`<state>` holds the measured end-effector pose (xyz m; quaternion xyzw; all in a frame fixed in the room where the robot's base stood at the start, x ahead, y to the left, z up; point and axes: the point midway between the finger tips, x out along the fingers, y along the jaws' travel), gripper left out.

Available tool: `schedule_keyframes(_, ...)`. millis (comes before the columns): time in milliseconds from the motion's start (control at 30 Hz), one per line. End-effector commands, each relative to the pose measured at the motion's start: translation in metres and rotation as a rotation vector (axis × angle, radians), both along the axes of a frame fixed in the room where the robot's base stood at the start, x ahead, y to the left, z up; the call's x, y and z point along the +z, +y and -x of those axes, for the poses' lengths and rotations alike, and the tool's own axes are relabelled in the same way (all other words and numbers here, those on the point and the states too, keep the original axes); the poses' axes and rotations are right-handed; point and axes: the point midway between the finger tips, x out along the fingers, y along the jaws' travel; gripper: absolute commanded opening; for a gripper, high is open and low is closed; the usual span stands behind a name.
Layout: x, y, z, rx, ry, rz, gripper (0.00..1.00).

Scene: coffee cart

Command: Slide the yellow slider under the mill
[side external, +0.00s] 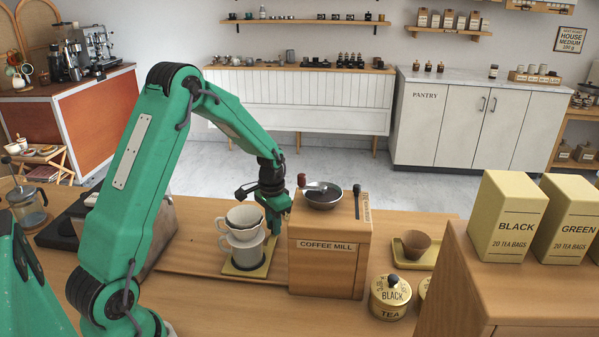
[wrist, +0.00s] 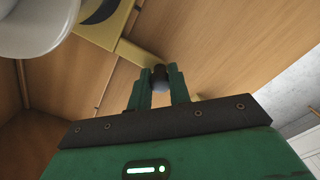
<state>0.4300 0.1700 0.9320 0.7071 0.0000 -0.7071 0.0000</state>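The coffee mill (side external: 322,268) is a wooden box with a dark round hopper. The yellow slider (side external: 232,272) lies on the counter just left of it, bearing a white cup (side external: 243,252) with a dripper (side external: 241,219) on top, both upright. In the wrist view, the slider's yellow arm (wrist: 140,53) runs to a dark knob (wrist: 160,78). My gripper (wrist: 160,75) has a finger on each side of this knob and looks shut on it. In the side view, my gripper (side external: 275,226) is low behind the cup, and the knob is hidden.
Tea boxes (side external: 508,217) stand on a wooden box (side external: 480,290) at right. The counter in front of the slider is clear.

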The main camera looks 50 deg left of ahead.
Motion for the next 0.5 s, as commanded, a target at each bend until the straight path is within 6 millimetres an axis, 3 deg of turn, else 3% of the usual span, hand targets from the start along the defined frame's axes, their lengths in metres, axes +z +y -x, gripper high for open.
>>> schedule_keyframes(267, 0.000, -0.002, -0.002, -0.001, 0.000, 0.000, 0.00)
schedule_keyframes(500, 0.001, -0.024, -0.025, -0.005, -0.002, -0.001, 0.00)
